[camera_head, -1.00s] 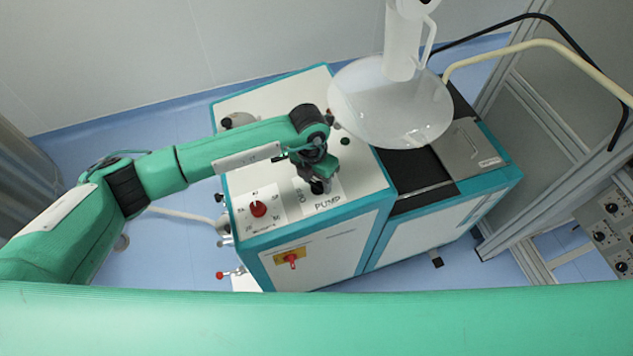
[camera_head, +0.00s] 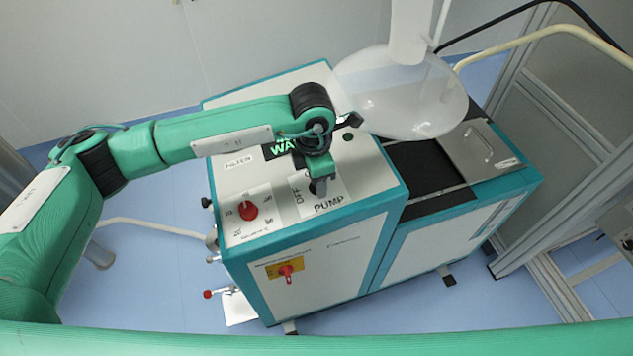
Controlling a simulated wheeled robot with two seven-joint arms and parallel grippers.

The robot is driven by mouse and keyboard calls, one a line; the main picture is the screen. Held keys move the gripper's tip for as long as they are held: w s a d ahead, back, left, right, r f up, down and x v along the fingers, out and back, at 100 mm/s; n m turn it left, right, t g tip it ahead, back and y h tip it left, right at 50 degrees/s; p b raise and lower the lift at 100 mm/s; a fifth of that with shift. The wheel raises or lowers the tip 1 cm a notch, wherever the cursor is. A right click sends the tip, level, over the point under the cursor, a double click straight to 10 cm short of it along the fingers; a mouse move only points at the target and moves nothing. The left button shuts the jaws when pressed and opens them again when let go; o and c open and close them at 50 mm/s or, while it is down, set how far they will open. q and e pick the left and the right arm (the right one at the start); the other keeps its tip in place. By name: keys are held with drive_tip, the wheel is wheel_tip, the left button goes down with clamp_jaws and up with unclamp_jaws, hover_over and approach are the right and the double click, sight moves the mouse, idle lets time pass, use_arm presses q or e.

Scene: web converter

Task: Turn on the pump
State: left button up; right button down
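The pump control is on the white top of the teal-edged machine (camera_head: 365,180), just above the printed PUMP label (camera_head: 329,203). An OFF mark (camera_head: 299,197) shows to its left. My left arm comes in from the left, and its gripper (camera_head: 318,184) points down over the pump control. The gripper covers the knob, so I cannot tell the knob's position or whether the fingers touch it. The finger opening is too small and dark to judge. My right gripper is not in view.
A red knob (camera_head: 248,210) with a dial sits left of the pump control. A red switch on a yellow plate (camera_head: 286,270) is on the front face. A translucent bowl-like vessel (camera_head: 405,95) hangs over the machine's right side. A metal frame (camera_head: 540,190) stands at right.

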use_arm(q)
drive_tip(key=shift+o, duration=0.2)
idle(0.3)
drive_tip(key=o, duration=1)
drive_tip(key=shift+c, duration=0.2)
